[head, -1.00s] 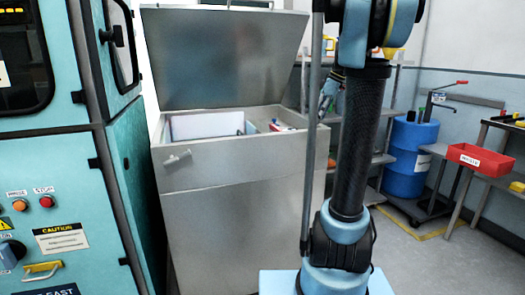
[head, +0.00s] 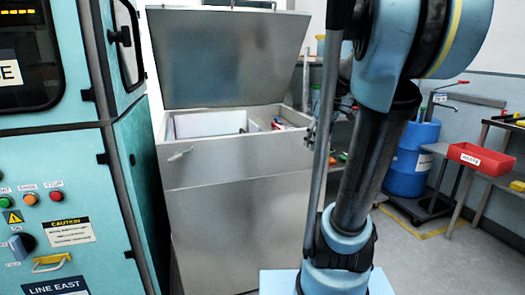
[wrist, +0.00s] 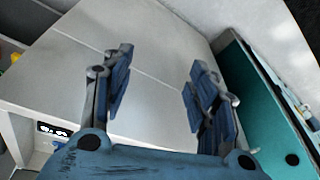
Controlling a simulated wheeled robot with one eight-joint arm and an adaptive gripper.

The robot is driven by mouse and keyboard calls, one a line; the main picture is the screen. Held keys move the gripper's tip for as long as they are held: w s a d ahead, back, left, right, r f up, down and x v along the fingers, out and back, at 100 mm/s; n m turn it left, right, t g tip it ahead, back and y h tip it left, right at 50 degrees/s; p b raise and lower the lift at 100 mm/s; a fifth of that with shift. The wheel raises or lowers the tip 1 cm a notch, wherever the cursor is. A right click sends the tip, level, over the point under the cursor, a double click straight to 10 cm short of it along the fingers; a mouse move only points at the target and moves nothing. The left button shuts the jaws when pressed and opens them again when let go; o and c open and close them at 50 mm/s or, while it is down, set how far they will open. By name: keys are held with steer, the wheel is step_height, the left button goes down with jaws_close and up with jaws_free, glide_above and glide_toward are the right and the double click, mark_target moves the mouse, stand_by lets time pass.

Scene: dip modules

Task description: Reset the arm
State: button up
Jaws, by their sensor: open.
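My gripper (wrist: 158,92) shows in the wrist view with its two blue fingers spread wide apart. Nothing is between the fingers, and the grey metal face behind them is bare. In the head view my arm stands upright in front, right of centre, and hides part of the room behind it. The gripper is mostly hidden there behind the arm and the pole.
A grey metal cabinet (head: 235,225) stands ahead with its lid (head: 232,60) raised. A teal machine (head: 50,175) with a control panel is at the left. A blue drum (head: 410,165) and a red bin (head: 480,158) are at the right.

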steer(key=s+f+m+h, duration=0.2)
steer(key=s+f+m, duration=0.5)
steer(key=s+f, duration=1.1)
steer(key=shift+s+a+f+m, duration=0.35)
steer(key=shift+s+f+m, duration=0.05)
steer(key=shift+s, duration=0.25)
steer(key=shift+w+f, duration=0.2)
steer(key=shift+w, duration=0.25)
